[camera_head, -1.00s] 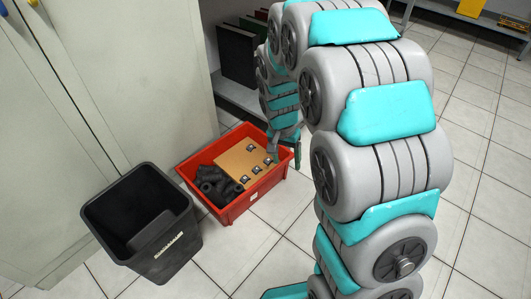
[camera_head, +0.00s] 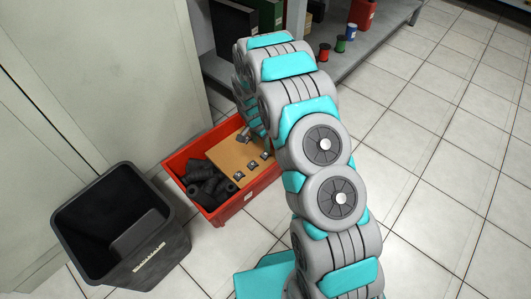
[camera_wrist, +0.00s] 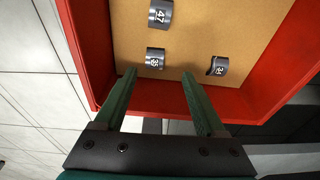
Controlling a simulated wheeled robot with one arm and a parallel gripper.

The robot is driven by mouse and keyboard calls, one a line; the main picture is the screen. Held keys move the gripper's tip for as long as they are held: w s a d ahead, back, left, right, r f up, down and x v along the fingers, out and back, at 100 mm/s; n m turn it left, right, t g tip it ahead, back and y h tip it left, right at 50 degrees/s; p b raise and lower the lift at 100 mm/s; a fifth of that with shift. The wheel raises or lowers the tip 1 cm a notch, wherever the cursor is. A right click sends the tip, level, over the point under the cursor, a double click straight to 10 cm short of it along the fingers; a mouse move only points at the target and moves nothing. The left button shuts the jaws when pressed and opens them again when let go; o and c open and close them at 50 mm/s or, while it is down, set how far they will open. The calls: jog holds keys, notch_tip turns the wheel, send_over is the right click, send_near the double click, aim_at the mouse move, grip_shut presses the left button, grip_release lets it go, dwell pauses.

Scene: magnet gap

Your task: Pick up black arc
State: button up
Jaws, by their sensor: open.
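Three dark arcs with white number labels lie on a tan board (camera_wrist: 195,25) in a red crate (camera_wrist: 82,50). In the wrist view, the arc marked 47 (camera_wrist: 160,13) is at the top and the arc marked 35 (camera_wrist: 155,58) is below it. The arc that seems marked 34 (camera_wrist: 217,66) is to the right. My gripper (camera_wrist: 160,73) is open and empty. Its green fingers point at the board, with the arc 35 just beyond the gap. In the head view, arcs (camera_head: 240,176) show on the board, and my arm hides the fingers.
Black tubular pieces (camera_head: 207,183) lie in the crate's left part. A black bin (camera_head: 120,235) stands left of the crate. A pale cabinet (camera_head: 110,80) is behind. A low shelf (camera_head: 365,55) with spools is at the back right. The tiled floor at right is clear.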

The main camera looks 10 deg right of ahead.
aim_at(266, 154)
jog(key=f, duration=0.1)
jog(key=d+f, duration=0.1)
jog(key=f, duration=0.3)
jog(key=shift+d+f, duration=0.2)
jog(key=shift+d, duration=0.15)
jog(key=shift+f, duration=0.5)
grip_shut()
